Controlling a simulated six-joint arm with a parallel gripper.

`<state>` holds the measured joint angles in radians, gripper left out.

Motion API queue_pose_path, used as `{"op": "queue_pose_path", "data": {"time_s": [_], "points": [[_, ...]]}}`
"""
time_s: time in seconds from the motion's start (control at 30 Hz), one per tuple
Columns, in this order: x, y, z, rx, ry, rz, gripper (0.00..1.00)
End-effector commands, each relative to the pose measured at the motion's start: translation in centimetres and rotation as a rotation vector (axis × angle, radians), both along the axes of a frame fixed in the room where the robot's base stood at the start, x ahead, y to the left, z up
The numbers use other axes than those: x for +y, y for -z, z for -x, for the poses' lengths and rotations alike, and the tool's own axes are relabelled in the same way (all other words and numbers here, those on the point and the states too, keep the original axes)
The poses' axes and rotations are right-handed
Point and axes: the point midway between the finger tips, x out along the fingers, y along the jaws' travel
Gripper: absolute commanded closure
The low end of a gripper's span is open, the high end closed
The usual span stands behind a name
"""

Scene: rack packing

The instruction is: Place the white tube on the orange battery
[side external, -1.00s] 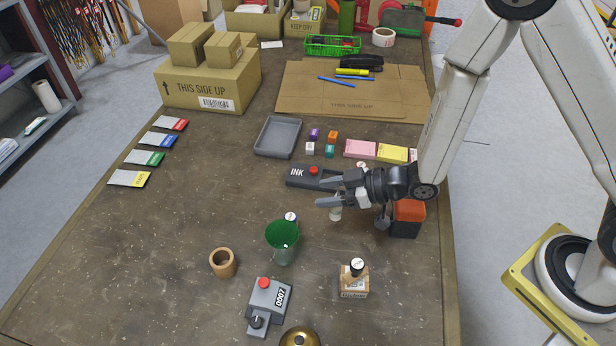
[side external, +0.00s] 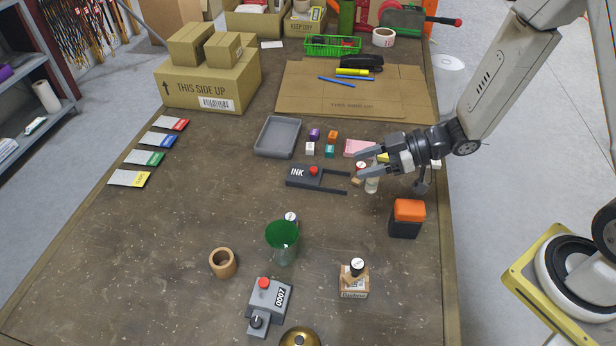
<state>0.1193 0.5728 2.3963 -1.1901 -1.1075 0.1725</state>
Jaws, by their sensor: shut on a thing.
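The orange battery (side external: 407,217), with an orange top and a black lower body, stands on the table to the right of and nearer than the tube. The tube is apart from the battery, and the top of the battery is clear.
A dark INK pad (side external: 318,181) lies left of my gripper. A small red-topped object (side external: 361,166) is partly hidden by the fingers.

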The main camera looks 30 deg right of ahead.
Motion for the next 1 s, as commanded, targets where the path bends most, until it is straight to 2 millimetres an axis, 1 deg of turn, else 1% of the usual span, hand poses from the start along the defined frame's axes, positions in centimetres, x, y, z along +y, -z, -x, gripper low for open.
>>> {"op": "queue_pose_path", "data": {"time_s": [0.03, 0.3, 0.5, 0.7, 1.0], "points": [[-0.9, -0.4, 0.3, -0.003, -0.01, 0.001, 0.99], [-4.5, -2.0, 2.7, -0.001, -0.094, 0.001, 0.99], [-6.6, -2.6, 4.7, 0.001, -0.145, 0.001, 0.99], [-7.7, -2.9, 5.8, 0.0, -0.174, 0.0, 0.99], [-7.8, -2.7, 6.0, 0.002, -0.179, -0.001, 0.99]]}}
